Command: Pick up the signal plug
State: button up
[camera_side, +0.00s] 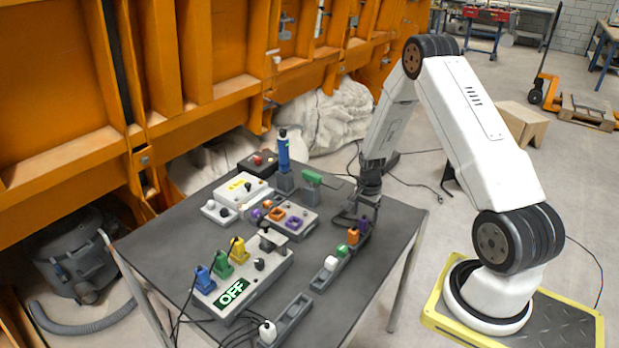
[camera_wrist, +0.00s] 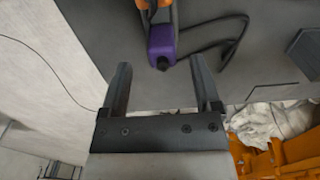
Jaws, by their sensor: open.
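A purple plug (camera_side: 364,225) stands at the far end of a row of plugs in a grey holder on the table. In the wrist view the purple plug (camera_wrist: 161,41), with a dark tip, sits ahead of and between my fingers. An orange plug (camera_side: 352,236), a green plug (camera_side: 342,250) and a white plug (camera_side: 331,262) follow in the row. Which one is the signal plug I cannot tell. My gripper (camera_side: 360,207) is open and empty, close to the purple plug; it also shows in the wrist view (camera_wrist: 159,64). Contact is not visible.
A control box (camera_side: 240,272) with an OFF display and blue, green and yellow plugs stands at the table's front left. Behind are a white box (camera_side: 243,189), a blue upright tool (camera_side: 283,155) and a green-topped part (camera_side: 320,178). A dark cable (camera_wrist: 215,40) lies beside the purple plug.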

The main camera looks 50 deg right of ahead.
aim_at(363, 224)
jog(key=shift+w+f, duration=0.1)
jog(key=shift+f, duration=2.35)
grip_shut()
